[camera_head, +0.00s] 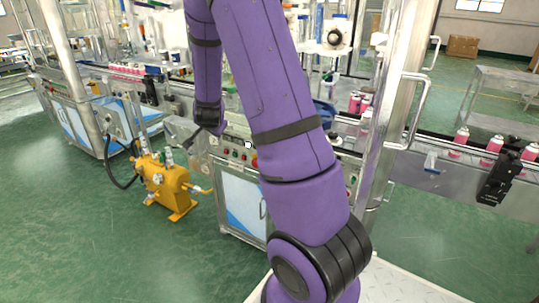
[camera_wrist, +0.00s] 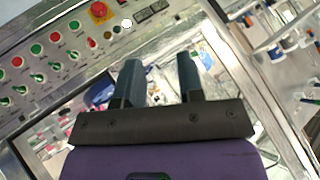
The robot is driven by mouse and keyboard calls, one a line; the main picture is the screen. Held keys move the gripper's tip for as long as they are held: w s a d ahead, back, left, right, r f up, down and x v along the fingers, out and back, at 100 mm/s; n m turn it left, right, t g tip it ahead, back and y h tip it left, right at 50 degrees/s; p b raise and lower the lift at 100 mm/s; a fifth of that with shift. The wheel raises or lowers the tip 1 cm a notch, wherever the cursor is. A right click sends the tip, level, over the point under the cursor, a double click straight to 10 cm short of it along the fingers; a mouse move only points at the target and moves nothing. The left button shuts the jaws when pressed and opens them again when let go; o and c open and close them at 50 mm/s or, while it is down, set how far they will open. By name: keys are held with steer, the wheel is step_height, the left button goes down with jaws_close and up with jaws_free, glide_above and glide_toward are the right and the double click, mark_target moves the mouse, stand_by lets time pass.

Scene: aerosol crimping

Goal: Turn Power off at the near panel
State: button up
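The near panel (camera_head: 238,153) is a sloped metal control panel on a cabinet, partly hidden behind my arm in the head view. In the wrist view the panel (camera_wrist: 60,48) fills the upper left. Labels are too small to read, so I cannot tell which control is Power. My gripper (camera_wrist: 160,62) is open and empty, with its fingers apart, beside the panel's lower right edge in the picture. No contact with a control shows.
A yellow pump-like unit (camera_head: 165,183) with a black hose stands on the green floor left of the cabinet. A metal frame post (camera_head: 392,105) stands to the right. A conveyor with pink cans (camera_head: 495,142) runs at the right. Floor at the lower left is clear.

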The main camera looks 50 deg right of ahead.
steer(key=s+d+f+m+g+h, duration=0.2)
steer(key=s+d+f+m+h, duration=0.15)
steer(key=d+f, duration=0.55)
steer(key=s+d+f+m+g+h, duration=0.15)
steer(key=s+d+f+h, duration=0.25)
steer(key=d+f, duration=0.55)
steer(key=x, duration=1)
steer(key=shift+w+a+f, duration=0.2)
steer(key=shift+a+f, duration=0.05)
steer(key=shift+f, duration=0.05)
jaws_close()
